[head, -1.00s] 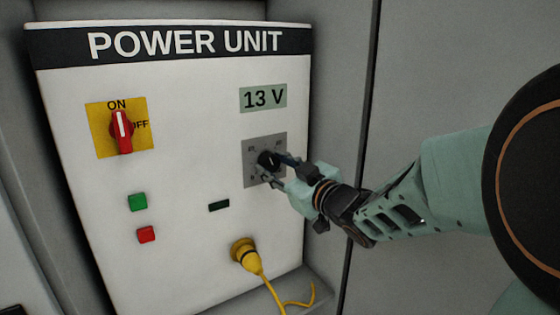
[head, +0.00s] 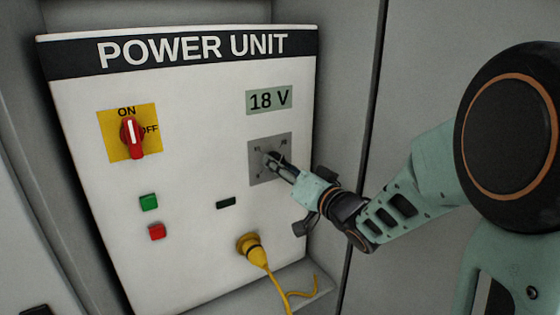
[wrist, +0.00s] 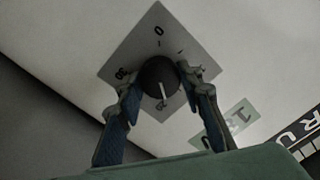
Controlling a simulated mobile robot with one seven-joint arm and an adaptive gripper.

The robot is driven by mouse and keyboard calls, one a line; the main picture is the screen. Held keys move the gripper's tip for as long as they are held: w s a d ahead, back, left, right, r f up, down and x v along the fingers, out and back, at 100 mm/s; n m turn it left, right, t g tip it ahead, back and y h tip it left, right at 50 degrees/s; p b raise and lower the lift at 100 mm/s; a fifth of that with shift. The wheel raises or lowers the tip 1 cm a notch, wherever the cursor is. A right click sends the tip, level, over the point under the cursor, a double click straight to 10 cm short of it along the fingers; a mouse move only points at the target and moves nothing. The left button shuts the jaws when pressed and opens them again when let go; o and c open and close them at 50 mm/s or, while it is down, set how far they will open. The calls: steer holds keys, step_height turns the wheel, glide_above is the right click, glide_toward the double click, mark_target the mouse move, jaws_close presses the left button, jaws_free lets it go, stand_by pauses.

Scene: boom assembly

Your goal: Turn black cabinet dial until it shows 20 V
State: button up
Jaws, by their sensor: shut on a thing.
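The black dial (wrist: 158,76) sits on a grey square plate (head: 258,176) on the white power unit panel. In the head view the dial is mostly hidden behind my fingers. The display (head: 269,101) above it reads 18 V. My gripper (head: 274,162) is at the dial, and in the wrist view its two fingers (wrist: 160,86) close on the dial from both sides. A white pointer line on the dial points towards the lower part of the wrist view.
A red rotary switch (head: 132,134) on a yellow plate is at upper left, near its ON label. Green (head: 149,202) and red (head: 157,232) buttons sit below it. A yellow plug (head: 250,247) with a cable is below the dial. Grey cabinet walls flank the panel.

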steer(key=shift+r+m+p, duration=0.1)
steer(key=shift+m+p, duration=0.35)
steer(key=shift+m, duration=0.75)
steer(key=o, duration=1.2)
steer(key=shift+c, duration=0.2)
steer(key=v, duration=0.7)
steer(key=shift+s+d, duration=0.15)
